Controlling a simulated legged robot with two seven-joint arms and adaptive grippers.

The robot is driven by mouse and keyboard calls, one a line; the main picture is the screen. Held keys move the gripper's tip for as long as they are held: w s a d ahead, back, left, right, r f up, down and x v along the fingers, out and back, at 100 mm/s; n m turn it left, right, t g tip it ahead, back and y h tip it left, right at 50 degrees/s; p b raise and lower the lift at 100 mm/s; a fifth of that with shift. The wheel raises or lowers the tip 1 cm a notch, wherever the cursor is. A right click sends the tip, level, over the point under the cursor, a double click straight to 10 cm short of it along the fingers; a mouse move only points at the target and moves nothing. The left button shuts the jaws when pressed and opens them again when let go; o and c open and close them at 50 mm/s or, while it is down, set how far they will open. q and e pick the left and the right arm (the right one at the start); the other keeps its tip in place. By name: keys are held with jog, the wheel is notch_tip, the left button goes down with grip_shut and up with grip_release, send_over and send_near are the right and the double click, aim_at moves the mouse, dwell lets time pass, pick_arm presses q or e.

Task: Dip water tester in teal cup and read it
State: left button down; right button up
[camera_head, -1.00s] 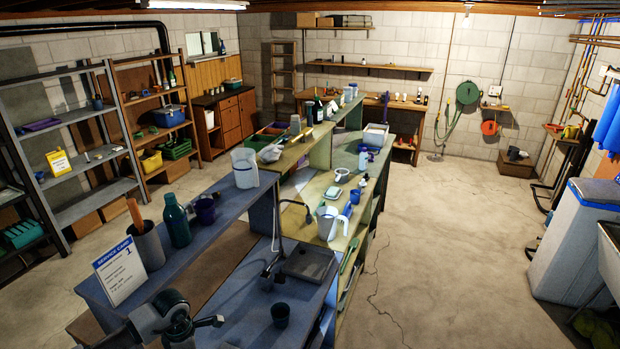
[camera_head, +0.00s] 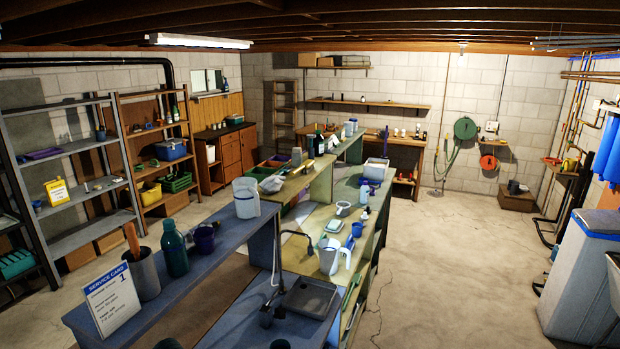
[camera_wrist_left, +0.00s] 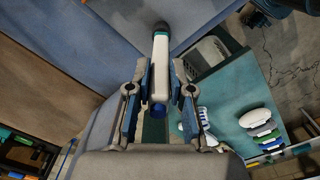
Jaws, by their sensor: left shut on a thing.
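The water tester (camera_wrist_left: 160,65) is a white stick with a blue end (camera_wrist_left: 158,110) and a dark far end. My left gripper (camera_wrist_left: 159,95) is shut on it in the left wrist view, with a finger on each side. I cannot tell whether the dark far end is a cap or something behind it. A dark cup (camera_head: 280,344), likely the teal cup, shows only its rim at the bottom edge of the head view, on the blue counter; its inside is hidden. In the head view only a sliver of my left arm shows at the bottom edge.
The raised shelf holds a service card (camera_head: 108,300), a grey holder (camera_head: 143,272), a teal bottle (camera_head: 174,249) and a purple cup (camera_head: 204,238). The floor (camera_head: 450,260) at right is clear.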

pick_arm(q)
jog(key=shift+s+a+f, duration=0.1)
jog(key=shift+a+f, duration=0.15)
jog(key=shift+a, duration=0.1)
jog(key=shift+d, duration=0.5)
jog(key=shift+d+r, duration=0.25)
jog(key=shift+d, duration=0.05)
jog(key=shift+r, duration=0.15)
jog(key=shift+a+r, duration=0.1)
jog(key=shift+a+r+p, duration=0.15)
jog(key=shift+a+p, duration=0.1)
jog(key=shift+p, duration=0.05)
jog(key=shift+a+r+p, duration=0.1)
jog(key=shift+r+p, duration=0.25)
jog(key=shift+r, duration=0.65)
jog(key=shift+a+r+p, duration=0.15)
jog(key=shift+r+p, duration=0.85)
jog(key=shift+r, duration=0.5)
jog(key=shift+a+r+p, duration=0.2)
jog(key=shift+r+p, duration=0.2)
jog(key=shift+r, duration=0.4)
jog(key=shift+a+f, duration=0.1)
pick_arm(e)
notch_tip(320, 180, up, 4)
jog(key=shift+w, duration=0.1)
jog(key=shift+a, duration=0.2)
